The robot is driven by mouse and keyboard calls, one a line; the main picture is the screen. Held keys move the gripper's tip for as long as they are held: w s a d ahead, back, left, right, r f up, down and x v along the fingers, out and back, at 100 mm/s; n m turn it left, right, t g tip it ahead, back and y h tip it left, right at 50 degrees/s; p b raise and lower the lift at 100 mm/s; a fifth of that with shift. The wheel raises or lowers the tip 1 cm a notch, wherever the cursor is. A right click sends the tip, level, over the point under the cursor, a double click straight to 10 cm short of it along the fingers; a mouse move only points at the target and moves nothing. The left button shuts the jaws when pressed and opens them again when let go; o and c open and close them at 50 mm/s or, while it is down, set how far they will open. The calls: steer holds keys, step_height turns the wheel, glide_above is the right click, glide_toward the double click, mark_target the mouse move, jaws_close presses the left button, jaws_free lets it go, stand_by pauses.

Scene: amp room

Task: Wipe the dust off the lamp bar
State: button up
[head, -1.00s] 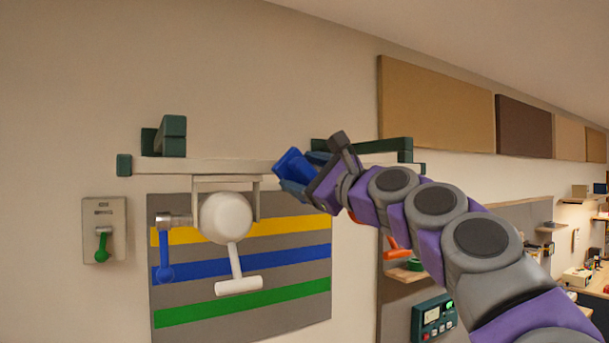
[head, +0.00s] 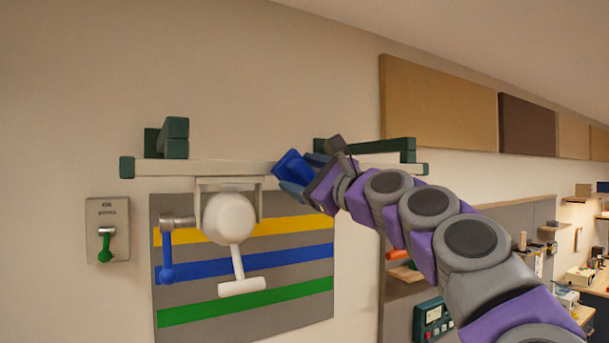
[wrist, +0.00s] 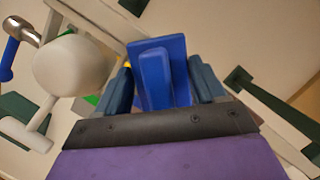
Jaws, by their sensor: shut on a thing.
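The lamp bar (head: 220,167) is a long pale horizontal bar on the wall with dark green end pieces. It also shows in the wrist view (wrist: 100,22), running at a slant. My gripper (head: 293,173) is shut on a blue block-like wiper (wrist: 158,65) with a flat plate and a handle between the jaws. In the head view the blue wiper is at the right half of the bar, in front of it or touching it; I cannot tell which. My gripper and arm hide part of the bar. Dust cannot be made out.
A white round lamp head (head: 229,218) with a T-handle hangs under the bar. A blue-handled lever (head: 167,260) is left of it. Dark green brackets (head: 174,138) stand on the bar. A striped panel (head: 290,270), green-handled switch (head: 106,245) and shelf (head: 405,273) are nearby.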

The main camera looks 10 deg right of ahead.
steer(key=shift+d, duration=0.1)
steer(key=shift+w+d+p, duration=0.25)
steer(key=shift+d+p, duration=0.2)
steer(key=shift+d, duration=0.3)
steer(key=shift+w+d+p, duration=0.2)
steer(key=shift+d+p, duration=0.25)
steer(key=shift+d, duration=0.3)
steer(key=shift+w+d+r+p, duration=0.1)
steer(key=shift+w+d+p, duration=0.15)
steer(key=shift+d+p, duration=0.3)
steer(key=shift+w+d+r+p, duration=0.1)
steer(key=shift+w+d+p, duration=0.2)
steer(key=shift+d, duration=0.3)
steer(key=w+d, duration=0.2)
steer(key=d, duration=0.4)
steer(key=shift+d+f+p, duration=0.15)
steer(key=shift+f+p, duration=0.1)
steer(key=shift+p, duration=0.15)
